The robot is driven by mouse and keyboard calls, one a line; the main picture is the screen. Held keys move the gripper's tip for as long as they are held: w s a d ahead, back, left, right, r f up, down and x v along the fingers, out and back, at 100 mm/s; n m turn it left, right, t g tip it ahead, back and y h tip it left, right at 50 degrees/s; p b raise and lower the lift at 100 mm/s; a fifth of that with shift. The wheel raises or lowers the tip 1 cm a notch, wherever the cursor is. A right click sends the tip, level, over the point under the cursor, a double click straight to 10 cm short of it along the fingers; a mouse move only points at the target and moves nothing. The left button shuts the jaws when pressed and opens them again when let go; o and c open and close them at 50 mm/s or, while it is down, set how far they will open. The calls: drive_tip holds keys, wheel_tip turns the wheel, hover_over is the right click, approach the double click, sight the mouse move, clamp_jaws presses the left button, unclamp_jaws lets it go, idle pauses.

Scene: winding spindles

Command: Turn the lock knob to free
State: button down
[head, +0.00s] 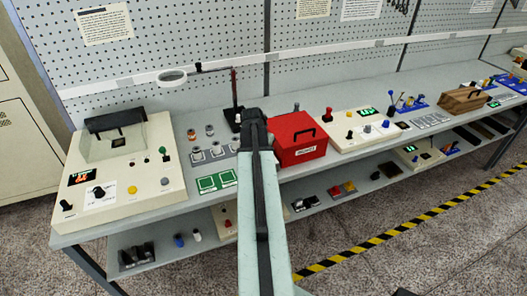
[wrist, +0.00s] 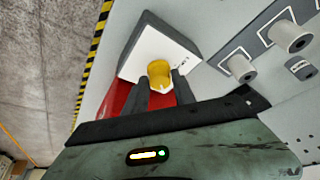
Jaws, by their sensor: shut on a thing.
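In the wrist view a yellow round knob (wrist: 158,70), apparently the lock knob, sits on the face of a white block (wrist: 160,48). A small pale mark shows near its lower edge. The two dark fingers of my gripper (wrist: 162,88) are on either side of the knob and closed on it. No label is readable, so I cannot tell which position the knob is in. In the head view my arm hides the gripper and the knob.
A red box (head: 297,138) with a black handle stands right of my arm; red also shows beside the white block. Grey cylinders (wrist: 240,66) stand close by at right in the wrist view. A cream control panel (head: 125,165) fills the bench's left end.

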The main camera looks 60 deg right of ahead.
drive_tip(key=shift+s, duration=0.1)
idle(0.4)
drive_tip(key=c, duration=1)
unclamp_jaws()
drive_tip(key=shift+d, duration=0.1)
drive_tip(key=shift+c, duration=0.2)
drive_tip(key=shift+r, duration=0.1)
drive_tip(key=p+v, duration=0.7)
drive_tip(key=shift+r, duration=0.35)
